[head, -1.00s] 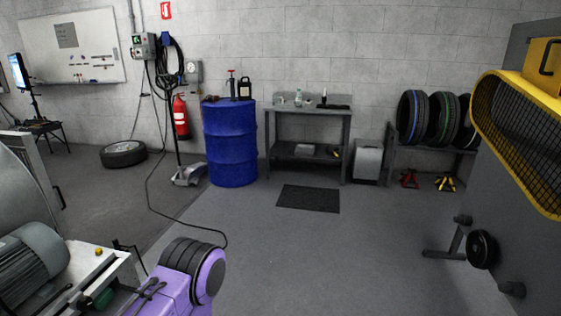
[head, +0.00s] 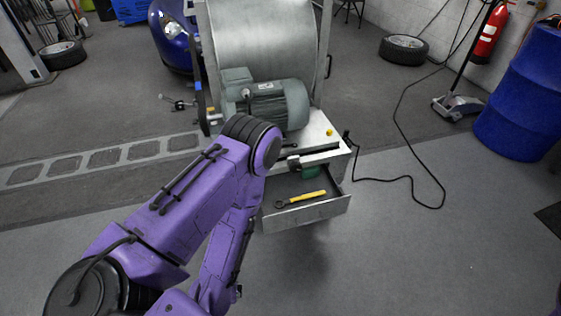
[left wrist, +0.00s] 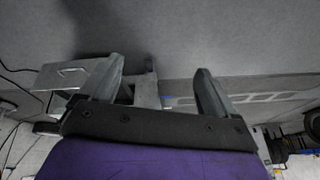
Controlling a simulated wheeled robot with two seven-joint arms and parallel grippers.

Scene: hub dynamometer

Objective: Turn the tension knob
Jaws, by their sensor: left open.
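The dynamometer stands in the middle of the head view, with a large grey roller drum (head: 258,45) and a green-grey motor (head: 270,105) on a light metal cabinet. A small yellow knob-like part (head: 329,132) sits on the cabinet top, right of the motor. A dark handle on a bracket (head: 180,103) juts out left of the drum. I cannot tell for sure which part is the tension knob. My purple left arm reaches up in front of the cabinet; its gripper is not clear there. In the left wrist view my left gripper (left wrist: 159,82) is open and empty, both fingers apart.
An open drawer (head: 318,212) with a yellow-handled wrench (head: 301,199) juts from the cabinet front; a drawer-like metal box (left wrist: 78,74) shows in the left wrist view. A black cable (head: 405,178) lies on the floor at right. A blue drum (head: 525,95) stands at far right.

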